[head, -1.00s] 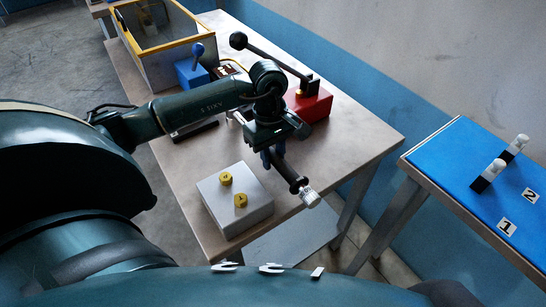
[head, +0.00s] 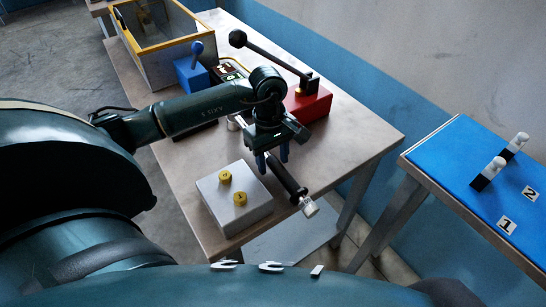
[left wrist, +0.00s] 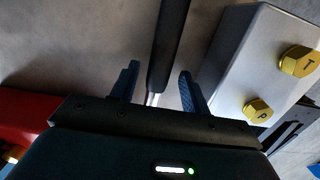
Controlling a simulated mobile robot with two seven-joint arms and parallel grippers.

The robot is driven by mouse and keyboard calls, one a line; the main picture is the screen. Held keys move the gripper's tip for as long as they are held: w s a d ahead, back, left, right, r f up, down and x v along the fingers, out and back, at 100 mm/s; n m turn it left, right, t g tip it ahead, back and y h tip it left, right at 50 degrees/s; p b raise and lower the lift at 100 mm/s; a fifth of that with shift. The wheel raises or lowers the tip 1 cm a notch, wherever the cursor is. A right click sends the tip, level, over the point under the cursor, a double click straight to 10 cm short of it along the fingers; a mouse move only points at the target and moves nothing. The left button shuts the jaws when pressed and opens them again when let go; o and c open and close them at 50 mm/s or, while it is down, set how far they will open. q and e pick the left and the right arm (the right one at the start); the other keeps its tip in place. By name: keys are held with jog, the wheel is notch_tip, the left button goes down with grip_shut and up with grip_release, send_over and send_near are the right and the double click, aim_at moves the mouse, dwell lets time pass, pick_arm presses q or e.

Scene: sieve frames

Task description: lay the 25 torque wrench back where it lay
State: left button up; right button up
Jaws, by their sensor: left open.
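The torque wrench has a black handle (head: 288,180) and a silver end (head: 310,208). It appears to lie on the table, with the silver end at the table's near edge; its other end is hidden under my gripper. No number can be read on it. My left gripper (head: 274,160) is open just above its far part. In the left wrist view, the black handle (left wrist: 169,40) runs between the two open blue fingers (left wrist: 158,86), with a gap on both sides. My right gripper is not in view.
A grey block (head: 251,181) with two yellow hex bolts, marked T and P in the wrist view, stands left of the wrench. A red block (head: 312,102) with a black lever stands behind. A blue-topped table (head: 450,160) is at the right. A yellow-rimmed bin (head: 160,68) stands farther back.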

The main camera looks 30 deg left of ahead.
pick_arm(q)
jog(key=shift+r, duration=0.3)
notch_tip(320, 180, up, 12)
jog(key=a, duration=0.1)
jog(key=shift+w+f+b, duration=0.15)
jog(key=shift+w+b, duration=0.1)
jog(key=shift+b, duration=0.15)
